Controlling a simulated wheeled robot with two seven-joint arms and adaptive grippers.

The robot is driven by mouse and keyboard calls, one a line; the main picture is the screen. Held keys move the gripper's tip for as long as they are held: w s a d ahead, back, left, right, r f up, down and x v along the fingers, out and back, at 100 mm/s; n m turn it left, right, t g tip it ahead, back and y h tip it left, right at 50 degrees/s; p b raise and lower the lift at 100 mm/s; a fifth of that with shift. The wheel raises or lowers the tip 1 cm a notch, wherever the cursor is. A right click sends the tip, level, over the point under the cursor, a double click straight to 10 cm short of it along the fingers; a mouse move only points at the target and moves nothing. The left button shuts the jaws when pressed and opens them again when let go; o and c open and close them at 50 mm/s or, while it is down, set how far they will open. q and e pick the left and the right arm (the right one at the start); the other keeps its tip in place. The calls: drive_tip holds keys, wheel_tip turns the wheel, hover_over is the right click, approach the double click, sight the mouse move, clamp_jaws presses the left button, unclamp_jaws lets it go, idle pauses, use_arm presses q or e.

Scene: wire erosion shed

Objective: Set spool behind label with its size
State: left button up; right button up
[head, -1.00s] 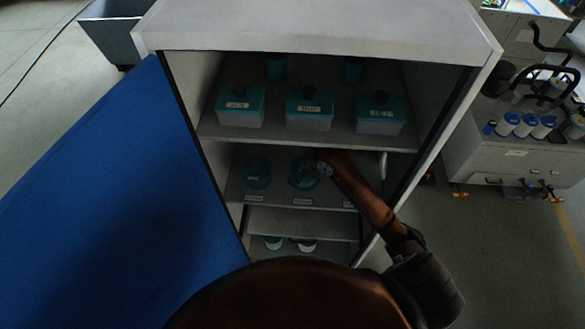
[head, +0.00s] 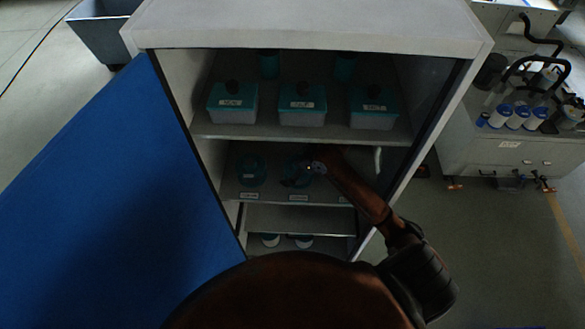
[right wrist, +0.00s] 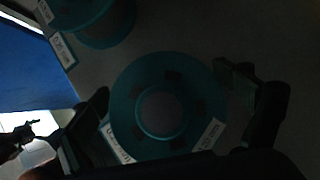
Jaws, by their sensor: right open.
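A teal spool (head: 293,165) stands on the cabinet's middle shelf behind a white shelf label (head: 298,197). My right gripper (head: 300,178) reaches in at this spool. In the right wrist view my right gripper (right wrist: 168,108) is open, with its dark fingers on either side of the teal spool (right wrist: 163,100). White tags show at the spool's lower right (right wrist: 210,135) and lower left (right wrist: 117,145); their print is hard to read. A second teal spool (head: 250,168) stands to the left, behind its own label (head: 249,195). My left gripper is out of view.
Teal-lidded boxes (head: 302,104) with labels stand on the upper shelf (head: 265,132), close above my right arm. More spools (head: 270,240) are on a lower shelf. A blue cabinet door (head: 110,200) stands open at left. The cabinet's right wall (head: 425,140) is beside my arm.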

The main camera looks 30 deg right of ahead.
drive_tip(key=shift+r, duration=0.1)
drive_tip(key=shift+s+d+r, duration=0.1)
drive_tip(key=shift+d+r, duration=0.05)
drive_tip(key=shift+r, duration=0.05)
drive_tip(key=b+v, duration=0.1)
drive_tip(key=v, duration=0.1)
drive_tip(key=shift+s+d+r, duration=0.1)
drive_tip(key=shift+r, duration=0.15)
drive_tip(key=s+d, duration=0.2)
drive_tip(key=s, duration=0.1)
drive_tip(key=s+d+b, duration=0.1)
drive_tip(key=s+d, duration=0.1)
drive_tip(key=s, duration=0.1)
drive_tip(key=s+d, duration=0.3)
drive_tip(key=shift+s+b, duration=0.3)
drive_tip(key=shift+s, duration=0.1)
